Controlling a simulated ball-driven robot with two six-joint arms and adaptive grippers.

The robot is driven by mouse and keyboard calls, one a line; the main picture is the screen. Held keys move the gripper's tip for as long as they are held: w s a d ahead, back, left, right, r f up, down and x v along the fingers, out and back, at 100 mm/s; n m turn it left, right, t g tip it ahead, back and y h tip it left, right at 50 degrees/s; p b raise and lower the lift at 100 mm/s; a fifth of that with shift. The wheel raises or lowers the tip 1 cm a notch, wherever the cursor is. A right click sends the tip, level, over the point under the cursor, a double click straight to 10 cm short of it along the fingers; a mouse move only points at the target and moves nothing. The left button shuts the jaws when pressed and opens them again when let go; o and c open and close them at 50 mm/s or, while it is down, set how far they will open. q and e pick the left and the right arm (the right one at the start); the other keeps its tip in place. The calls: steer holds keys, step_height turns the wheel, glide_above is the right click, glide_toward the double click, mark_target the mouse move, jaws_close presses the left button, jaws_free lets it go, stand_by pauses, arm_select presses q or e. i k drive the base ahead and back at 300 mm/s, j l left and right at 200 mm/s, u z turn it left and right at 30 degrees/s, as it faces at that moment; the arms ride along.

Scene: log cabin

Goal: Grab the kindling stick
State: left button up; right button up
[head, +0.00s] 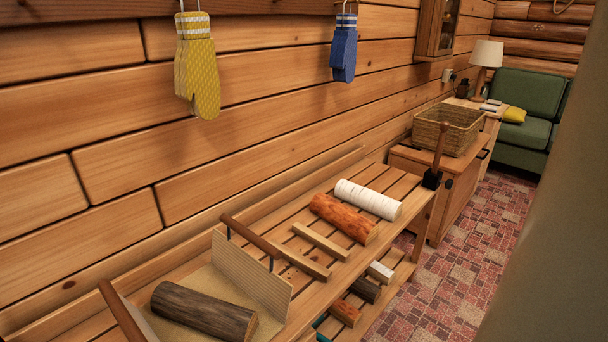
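Two thin, pale, squared sticks that look like kindling lie on the slatted wooden bench (398,178). The farther stick (320,242) lies beside a reddish-orange split log (342,217). The nearer stick (303,264) lies close to the log carrier, its left end partly hidden behind the carrier's handle. I cannot tell which of the two the task means. Neither gripper shows in the head view.
A log carrier (262,275) with raised handles holds a dark log (203,310). A white birch log (366,200) lies at the bench's far end. More wood pieces (364,290) are on the lower shelf. A wicker basket (446,131) stands beyond. Open tiled floor (465,255) is at right.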

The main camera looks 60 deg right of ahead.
mark_target(324, 274)
steer(key=z, duration=1.7)
